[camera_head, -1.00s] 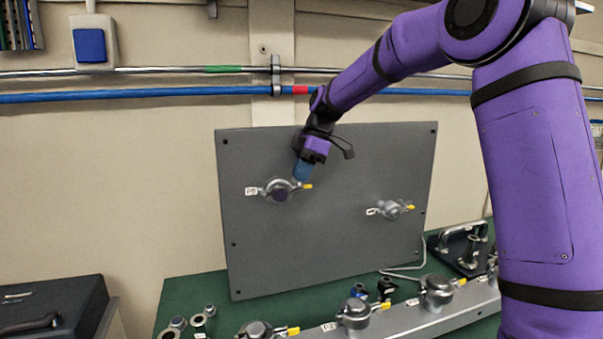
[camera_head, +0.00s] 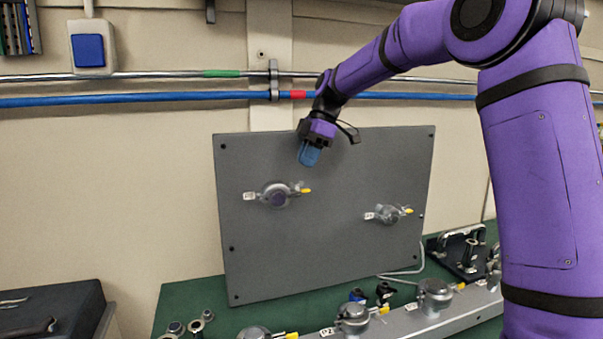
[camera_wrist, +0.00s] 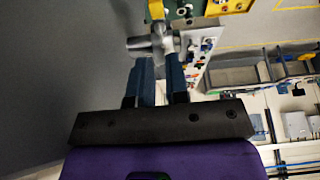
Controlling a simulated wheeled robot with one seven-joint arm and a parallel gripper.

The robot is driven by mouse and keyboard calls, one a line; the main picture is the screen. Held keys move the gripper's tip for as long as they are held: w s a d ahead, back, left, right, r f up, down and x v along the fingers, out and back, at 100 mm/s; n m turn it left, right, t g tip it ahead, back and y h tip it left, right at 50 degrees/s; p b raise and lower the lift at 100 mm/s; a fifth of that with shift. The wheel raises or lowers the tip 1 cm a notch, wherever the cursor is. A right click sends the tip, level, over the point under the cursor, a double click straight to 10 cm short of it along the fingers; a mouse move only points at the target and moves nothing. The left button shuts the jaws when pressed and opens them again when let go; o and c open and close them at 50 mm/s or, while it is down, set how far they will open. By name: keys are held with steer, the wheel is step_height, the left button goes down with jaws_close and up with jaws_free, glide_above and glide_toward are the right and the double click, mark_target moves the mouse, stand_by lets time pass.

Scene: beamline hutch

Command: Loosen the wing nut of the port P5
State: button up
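Two clamped ports sit on an upright grey panel (camera_head: 330,250). The left port (camera_head: 277,195) has a round silver clamp, a white label at its left and a yellow-tipped wing nut (camera_head: 301,188) at its right. The right port (camera_head: 387,214) is similar and smaller in view. The labels are too small to read, so I cannot tell which is P5. My gripper (camera_head: 308,160) is in front of the panel, above the left port's wing nut and apart from it. In the wrist view, a gap shows between my blue fingers (camera_wrist: 159,70), with a silver fitting (camera_wrist: 150,43) beyond their tips.
A rail with several more clamped ports (camera_head: 435,296) runs along the front of the green table (camera_head: 200,293). Loose fittings (camera_head: 197,322) lie at its left. A stand with handles (camera_head: 462,250) is at the right. A dark case (camera_head: 45,315) stands far left. Pipes cross the wall.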

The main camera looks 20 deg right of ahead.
steer(key=shift+v, duration=2.75)
steer(key=shift+o, duration=1.4)
steer(key=m+h, duration=0.4)
steer(key=m, duration=3.2)
glide_toward(297, 186)
step_height(297, 186, down, 8)
steer(key=shift+a+r, duration=0.1)
steer(key=shift+a, duration=0.05)
